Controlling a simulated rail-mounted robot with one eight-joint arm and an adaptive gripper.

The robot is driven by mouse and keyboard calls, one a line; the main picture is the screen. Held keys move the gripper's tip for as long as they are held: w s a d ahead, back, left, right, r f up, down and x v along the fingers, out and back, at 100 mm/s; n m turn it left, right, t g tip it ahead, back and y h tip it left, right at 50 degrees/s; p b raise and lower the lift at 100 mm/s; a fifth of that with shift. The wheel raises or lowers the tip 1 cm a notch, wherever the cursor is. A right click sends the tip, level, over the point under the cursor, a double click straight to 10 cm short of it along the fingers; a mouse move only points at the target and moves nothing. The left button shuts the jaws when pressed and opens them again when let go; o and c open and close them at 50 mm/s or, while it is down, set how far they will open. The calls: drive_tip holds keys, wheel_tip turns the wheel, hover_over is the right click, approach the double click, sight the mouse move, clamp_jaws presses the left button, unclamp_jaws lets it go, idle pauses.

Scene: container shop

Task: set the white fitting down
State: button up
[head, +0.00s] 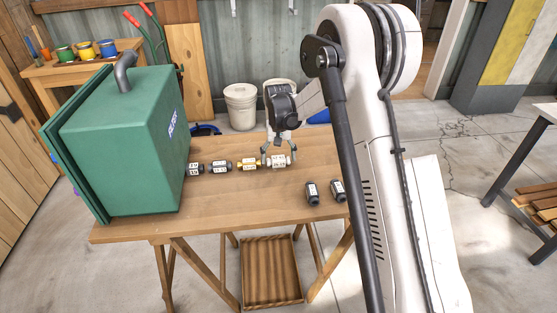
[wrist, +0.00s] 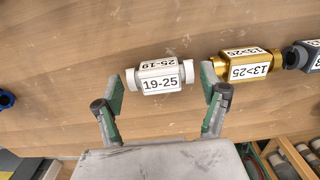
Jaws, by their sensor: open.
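The white fitting (wrist: 160,77), labelled 19-25, lies on its side on the wooden table (head: 240,195). In the head view the white fitting (head: 279,161) is at the right end of a row, close beside the gold fitting (head: 248,164). My gripper (wrist: 164,82) is open, with one green-padded finger near each end of the white fitting. Narrow gaps show between the fingers and its ends in the wrist view. In the head view my gripper (head: 279,151) points down over it. The gold fitting also shows in the wrist view (wrist: 246,63).
Dark fittings (head: 219,166) continue the row toward the green machine (head: 130,140) at left. Two dark fittings (head: 312,193) stand near the front right, beside my arm. The table's front middle is bare. A white bucket (head: 241,105) stands behind the table.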

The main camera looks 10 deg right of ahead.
sight(278, 159)
wheel_tip(278, 159, up, 11)
drive_tip(key=s+r+t, duration=0.2)
drive_tip(key=s+r, duration=0.7)
drive_tip(key=s+r+t, duration=0.1)
drive_tip(key=s+r, duration=0.5)
drive_tip(key=s, duration=0.5)
drive_tip(key=s+f+n+t, duration=0.1)
drive_tip(key=s+f+t, duration=0.2)
drive_tip(key=s, duration=1.7)
drive_tip(key=shift+t+p, duration=0.3)
drive_tip(key=shift+t, duration=0.3)
drive_tip(key=shift+s+f, duration=0.1)
